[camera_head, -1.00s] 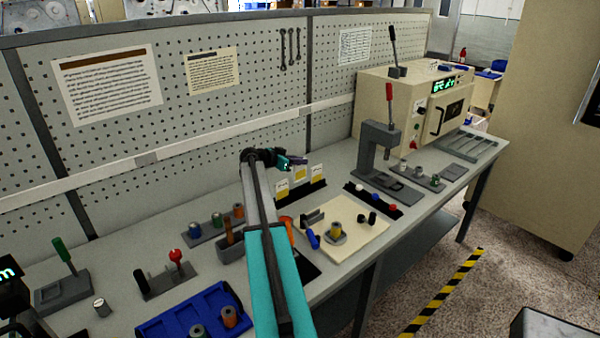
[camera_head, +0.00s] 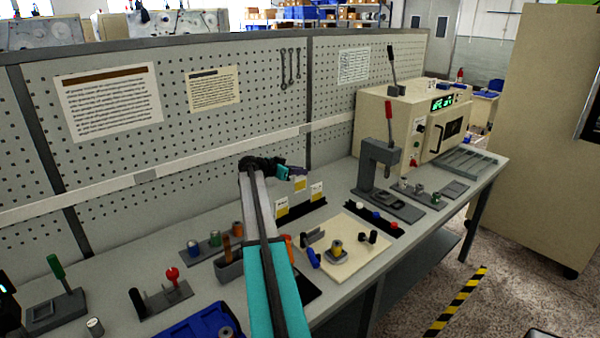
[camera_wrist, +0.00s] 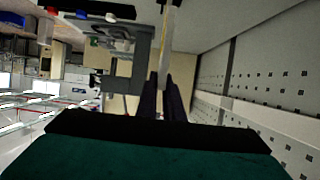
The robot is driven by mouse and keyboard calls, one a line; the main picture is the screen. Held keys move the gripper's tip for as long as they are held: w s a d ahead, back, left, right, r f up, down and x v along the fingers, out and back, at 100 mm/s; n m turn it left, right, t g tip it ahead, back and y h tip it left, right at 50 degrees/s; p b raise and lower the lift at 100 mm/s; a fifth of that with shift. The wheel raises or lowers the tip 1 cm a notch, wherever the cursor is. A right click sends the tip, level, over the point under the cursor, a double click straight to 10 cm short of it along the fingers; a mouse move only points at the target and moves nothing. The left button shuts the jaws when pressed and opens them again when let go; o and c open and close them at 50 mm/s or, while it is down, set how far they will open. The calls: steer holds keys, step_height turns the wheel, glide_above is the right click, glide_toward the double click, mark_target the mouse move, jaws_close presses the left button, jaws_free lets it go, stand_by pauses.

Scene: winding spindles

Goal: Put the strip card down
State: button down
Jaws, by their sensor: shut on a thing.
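My gripper (camera_head: 298,173) is at the back of the bench, above a black card rack (camera_head: 300,211). It is shut on a strip card (camera_head: 300,185), white with a yellow patch, which hangs below the fingertips and sits higher than its neighbours. In the wrist view a thin pale strip (camera_wrist: 167,45), seen edge-on, runs out from between the dark fingers (camera_wrist: 164,98). Two similar cards stand in the rack, one on the left (camera_head: 282,207) and one on the right (camera_head: 317,190). The head view is too small to show whether the held card's lower edge touches the rack.
A cream board (camera_head: 345,262) with small parts lies in front of the rack. A grey press (camera_head: 378,165) with a red handle stands right of it, before a cream oven (camera_head: 415,125). The pegboard wall (camera_head: 200,130) is close behind.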

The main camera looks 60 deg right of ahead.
steer(key=w+a+n+t+y+b, duration=0.1)
steer(key=w+a+n+t, duration=0.3)
steer(key=w+a, duration=0.6)
steer(key=w+a+n+t+b, duration=0.1)
steer(key=w+a+n+t, duration=0.4)
steer(key=a, duration=1)
steer(key=w+a+n+t+y+b, duration=0.1)
steer(key=w+a+n+t, duration=0.15)
steer(key=w+a, duration=0.8)
steer(key=a+r+n+t+y+b, duration=0.1)
steer(key=a+n+t+y, duration=0.1)
steer(key=a, duration=1.2)
steer(key=a+r+n+t+y+b, duration=0.1)
steer(key=a+n+y, duration=0.3)
steer(key=a, duration=1.1)
steer(key=a+r+n+t+y+b, duration=0.1)
steer(key=a+r+n+t+y, duration=0.2)
steer(key=a, duration=1.2)
steer(key=shift+s+a+n+y, duration=0.15)
steer(key=shift+s+n+y, duration=0.35)
steer(key=shift+y, duration=0.4)
steer(key=shift+w+t, duration=0.15)
steer(key=shift+t, duration=0.1)
